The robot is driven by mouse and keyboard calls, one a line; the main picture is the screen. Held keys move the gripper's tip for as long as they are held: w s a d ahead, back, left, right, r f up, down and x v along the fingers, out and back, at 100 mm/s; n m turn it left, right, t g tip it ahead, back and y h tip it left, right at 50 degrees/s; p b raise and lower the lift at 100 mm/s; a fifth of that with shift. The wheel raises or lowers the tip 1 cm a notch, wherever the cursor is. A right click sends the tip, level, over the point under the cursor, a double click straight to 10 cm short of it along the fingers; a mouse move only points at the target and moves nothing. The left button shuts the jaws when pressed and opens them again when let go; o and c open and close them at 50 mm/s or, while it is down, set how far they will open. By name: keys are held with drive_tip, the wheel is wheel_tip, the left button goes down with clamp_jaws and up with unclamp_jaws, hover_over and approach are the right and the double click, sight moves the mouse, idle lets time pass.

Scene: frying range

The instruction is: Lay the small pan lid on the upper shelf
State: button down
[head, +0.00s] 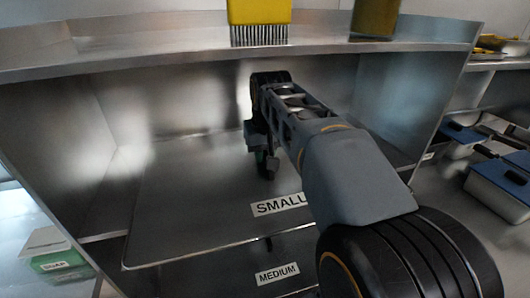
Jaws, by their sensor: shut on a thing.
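My gripper (265,165) is inside the metal shelf unit, above the upper shelf (190,210), which carries a "SMALL" label on its front edge. My arm reaches in from the lower right. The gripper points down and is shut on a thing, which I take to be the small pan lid. The lid's outline cannot be made out against the grey metal and behind my arm. I cannot tell whether it touches the shelf.
A lower shelf (220,275) has a "MEDIUM" label. The unit's top board (150,58) runs close above my arm and bears a yellow brush (259,12). Side walls close in left and right.

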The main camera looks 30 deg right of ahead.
drive_tip(key=shift+f, duration=0.3)
drive_tip(key=c, duration=0.8)
unclamp_jaws()
drive_tip(key=shift+o, duration=0.2)
drive_tip(key=shift+r, duration=0.15)
